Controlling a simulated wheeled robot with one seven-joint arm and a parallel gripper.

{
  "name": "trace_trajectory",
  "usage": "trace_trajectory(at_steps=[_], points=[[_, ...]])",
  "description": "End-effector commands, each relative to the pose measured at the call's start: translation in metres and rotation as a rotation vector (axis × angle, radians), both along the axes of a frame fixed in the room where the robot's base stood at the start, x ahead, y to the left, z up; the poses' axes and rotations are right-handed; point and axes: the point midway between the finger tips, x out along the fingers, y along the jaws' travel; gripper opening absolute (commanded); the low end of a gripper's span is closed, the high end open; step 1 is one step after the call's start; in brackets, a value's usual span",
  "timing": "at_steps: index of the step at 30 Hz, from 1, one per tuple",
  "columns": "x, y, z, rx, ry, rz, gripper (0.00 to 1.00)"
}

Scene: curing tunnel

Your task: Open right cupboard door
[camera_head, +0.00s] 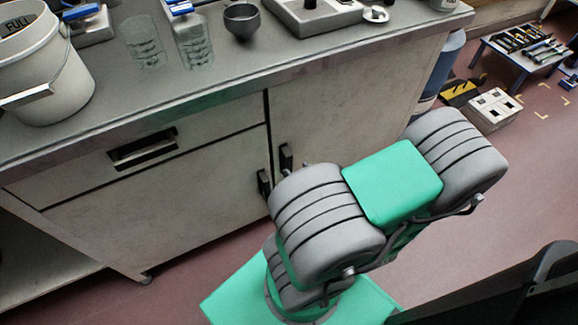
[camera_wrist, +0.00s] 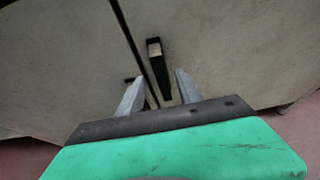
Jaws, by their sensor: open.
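The right cupboard door (camera_head: 345,110) is a pale, scuffed panel right of a dark vertical gap, and it looks closed. Its black upright handle (camera_head: 286,157) sits close to that gap. In the wrist view the right door (camera_wrist: 225,50) and its handle (camera_wrist: 155,52) show ahead. My gripper (camera_wrist: 160,75) is open, its two grey fingers apart with the lower part of the handle between them in the picture. Whether they touch it I cannot tell.
The left door (camera_head: 150,215) has its own black handle (camera_head: 264,184) just across the gap, partly behind my left finger in the wrist view. A drawer (camera_head: 143,148) is above it. The counter (camera_head: 105,110) holds a bucket (camera_head: 45,65), glass beakers and a dark bowl (camera_head: 241,20).

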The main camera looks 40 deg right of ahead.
Motion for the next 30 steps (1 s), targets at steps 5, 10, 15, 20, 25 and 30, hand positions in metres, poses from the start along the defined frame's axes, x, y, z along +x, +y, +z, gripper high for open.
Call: trace_trajectory(at_steps=[5,10,15,20,25,30], points=[[0.025,-0.004,-0.014,-0.004,0.002,0.014,0.42],[0.047,-0.011,-0.023,-0.004,0.002,0.013,0.42],[0.059,-0.015,-0.026,-0.003,0.002,0.008,0.42],[0.06,-0.016,-0.025,-0.004,0.002,0.006,0.42],[0.06,-0.016,-0.025,-0.004,0.002,0.006,0.37],[0.06,-0.016,-0.025,-0.004,0.002,0.006,0.23]])
